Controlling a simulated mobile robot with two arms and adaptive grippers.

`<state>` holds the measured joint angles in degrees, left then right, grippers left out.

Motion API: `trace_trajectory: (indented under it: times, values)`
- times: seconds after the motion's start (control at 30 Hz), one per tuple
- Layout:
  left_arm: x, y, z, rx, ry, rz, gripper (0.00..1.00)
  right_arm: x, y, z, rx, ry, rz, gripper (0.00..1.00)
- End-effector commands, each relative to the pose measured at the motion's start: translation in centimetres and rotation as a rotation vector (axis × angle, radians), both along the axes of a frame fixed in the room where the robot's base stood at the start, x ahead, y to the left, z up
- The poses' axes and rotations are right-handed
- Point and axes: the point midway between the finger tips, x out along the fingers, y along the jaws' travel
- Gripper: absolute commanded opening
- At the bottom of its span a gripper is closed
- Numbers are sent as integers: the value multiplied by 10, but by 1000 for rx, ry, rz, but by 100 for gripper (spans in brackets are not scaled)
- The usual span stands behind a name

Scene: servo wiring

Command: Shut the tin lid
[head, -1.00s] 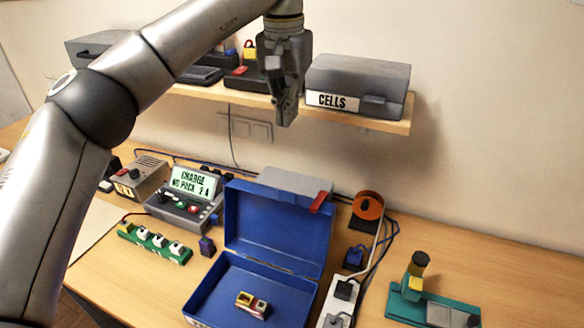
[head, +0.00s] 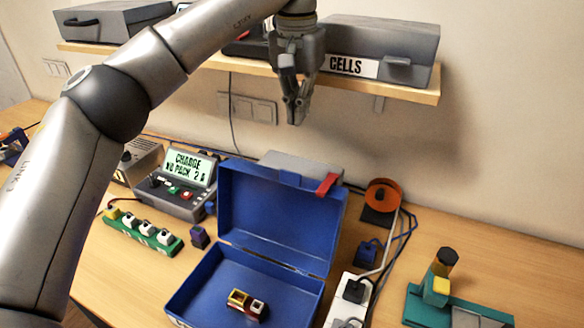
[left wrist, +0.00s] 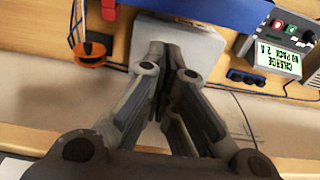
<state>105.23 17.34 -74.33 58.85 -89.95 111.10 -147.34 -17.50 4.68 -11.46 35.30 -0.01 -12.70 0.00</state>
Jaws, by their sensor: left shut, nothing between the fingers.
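The blue tin (head: 178,305) stands on the table with its lid (head: 278,218) open, tilted up at the back. A small block with yellow and dark red parts (head: 247,304) lies inside the tin. My left gripper (head: 296,122) is shut and empty, pointing down above and behind the raised lid, in front of the wall. In the left wrist view the closed fingers (left wrist: 167,62) show over a pale grey box, with the blue lid's edge (left wrist: 215,12) at the top. My right gripper is not in view.
A shelf (head: 425,95) holds a case marked CELLS (head: 385,48). The charger (head: 180,185) stands left of the tin; an orange spool (head: 383,192) and power strip (head: 347,290) stand right.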

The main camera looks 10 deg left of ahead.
Motion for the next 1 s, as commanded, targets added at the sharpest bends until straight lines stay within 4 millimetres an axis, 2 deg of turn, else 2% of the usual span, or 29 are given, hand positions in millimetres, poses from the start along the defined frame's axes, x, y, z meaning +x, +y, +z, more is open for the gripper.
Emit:
trace_trajectory:
  times: [0.17,0.27,0.63,0.7,1.0]
  values:
    - [1,0,-12,0,2,0,0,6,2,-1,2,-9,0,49]
    - [1,0,-27,1,3,-1,0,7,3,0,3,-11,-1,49]
    - [6,-1,-105,1,5,0,0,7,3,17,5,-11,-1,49]
    - [-2,1,-97,-1,-1,-3,0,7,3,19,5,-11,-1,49]
    - [-26,5,-92,0,-1,0,0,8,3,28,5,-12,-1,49]
